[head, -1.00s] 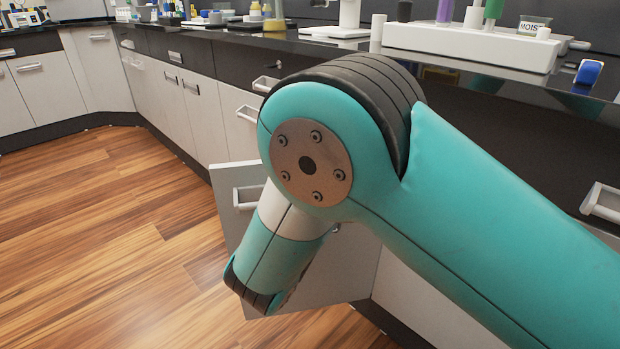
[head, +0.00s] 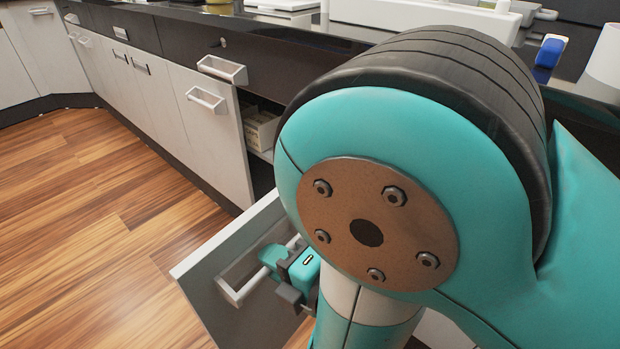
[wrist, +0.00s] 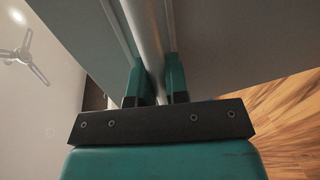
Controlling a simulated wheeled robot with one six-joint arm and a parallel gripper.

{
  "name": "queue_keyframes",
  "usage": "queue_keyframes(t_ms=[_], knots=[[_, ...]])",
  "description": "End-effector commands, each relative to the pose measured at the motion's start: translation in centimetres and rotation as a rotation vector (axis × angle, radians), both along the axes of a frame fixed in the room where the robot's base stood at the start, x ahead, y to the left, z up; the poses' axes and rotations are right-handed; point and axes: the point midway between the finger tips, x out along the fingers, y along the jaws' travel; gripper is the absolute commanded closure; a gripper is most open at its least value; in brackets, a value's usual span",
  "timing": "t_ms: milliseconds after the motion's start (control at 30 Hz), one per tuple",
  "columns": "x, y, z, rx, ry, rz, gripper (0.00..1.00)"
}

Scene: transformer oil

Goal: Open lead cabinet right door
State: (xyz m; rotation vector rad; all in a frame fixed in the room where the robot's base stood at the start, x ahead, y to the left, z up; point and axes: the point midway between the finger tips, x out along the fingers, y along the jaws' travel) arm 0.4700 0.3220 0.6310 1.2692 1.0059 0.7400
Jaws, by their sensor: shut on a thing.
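The cabinet's right door (head: 215,285) stands swung out from the counter front, lower middle of the head view. Its metal bar handle (head: 243,285) is on the door's face. My gripper (head: 280,262) is at that handle, shut on it. In the wrist view the two teal fingers of my gripper (wrist: 157,85) stand on either side of the handle bar (wrist: 146,40). Behind the door, part of the cabinet inside (head: 262,132) shows with pale boxes on a shelf. My own arm hides much of the door's hinge side and the cabinet opening.
The neighbouring door (head: 212,125) with its own handle (head: 206,100) is flush left of the opening. A drawer handle (head: 222,69) sticks out above it. The dark countertop (head: 290,32) runs along the back. Wooden floor (head: 90,220) is clear at left.

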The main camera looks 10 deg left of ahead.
Motion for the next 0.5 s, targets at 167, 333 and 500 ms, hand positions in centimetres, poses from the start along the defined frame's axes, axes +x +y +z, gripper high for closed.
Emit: queue_keyframes(t_ms=[167,333,500], knots=[[-0.33,-0.11,-0.11,-0.003,0.003,0.015,1.0],[-0.35,-0.11,-0.15,-0.003,0.003,0.015,1.0],[-0.33,-0.12,-0.16,-0.003,0.003,0.015,0.76]])
